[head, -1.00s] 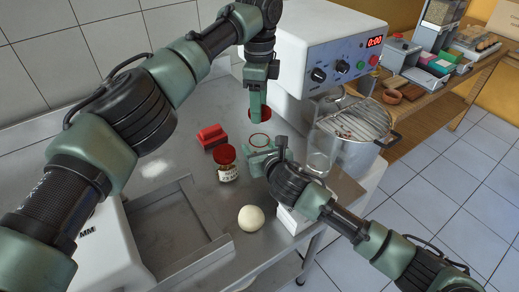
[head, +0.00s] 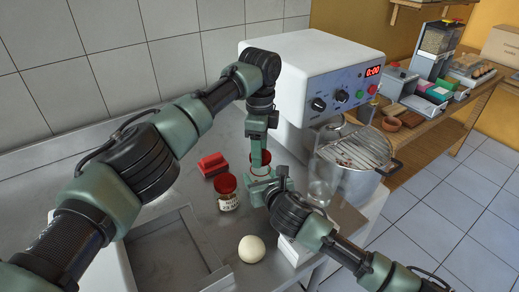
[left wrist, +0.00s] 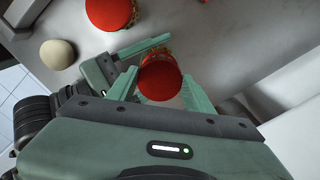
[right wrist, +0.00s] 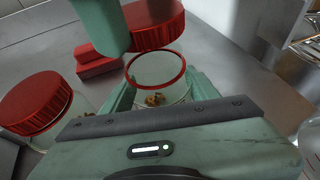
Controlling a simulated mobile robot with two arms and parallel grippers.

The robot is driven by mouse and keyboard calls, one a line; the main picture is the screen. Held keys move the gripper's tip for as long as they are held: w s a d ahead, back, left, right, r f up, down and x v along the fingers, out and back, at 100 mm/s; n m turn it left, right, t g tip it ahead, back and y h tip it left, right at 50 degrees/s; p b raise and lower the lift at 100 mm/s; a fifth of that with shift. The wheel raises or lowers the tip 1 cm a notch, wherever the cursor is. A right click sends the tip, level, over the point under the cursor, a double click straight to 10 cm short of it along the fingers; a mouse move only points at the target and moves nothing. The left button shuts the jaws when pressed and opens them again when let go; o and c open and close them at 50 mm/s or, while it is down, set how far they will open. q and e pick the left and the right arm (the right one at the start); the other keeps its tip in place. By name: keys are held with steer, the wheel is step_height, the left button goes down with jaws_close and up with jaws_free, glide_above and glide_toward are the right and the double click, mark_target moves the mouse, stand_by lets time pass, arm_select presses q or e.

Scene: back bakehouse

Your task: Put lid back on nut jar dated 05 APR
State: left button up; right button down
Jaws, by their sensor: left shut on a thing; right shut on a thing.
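My left gripper (head: 259,160) is shut on a red lid (left wrist: 160,80), which also shows in the right wrist view (right wrist: 155,26). The lid is held just above and slightly behind the open glass jar (right wrist: 158,88), apart from its rim in the right wrist view. That jar has a red ring at its mouth and nut pieces inside. My right gripper (head: 262,187) is shut on this jar. A second jar with its red lid on (head: 227,196) stands to the left, its label too small to read. The held jar's label is hidden.
A red block (head: 212,164) lies behind the closed jar. A pale dough ball (head: 251,248) sits near the front.

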mark_target(260, 177)
arm_select(q)
steer(key=shift+f, duration=0.85)
steer(key=shift+f, duration=0.55)
steer(key=m, duration=0.6)
steer(key=shift+d, duration=0.1)
steer(key=m, duration=0.4)
steer(key=shift+m, duration=0.3)
steer(key=m, duration=0.9)
steer(key=shift+d, duration=0.1)
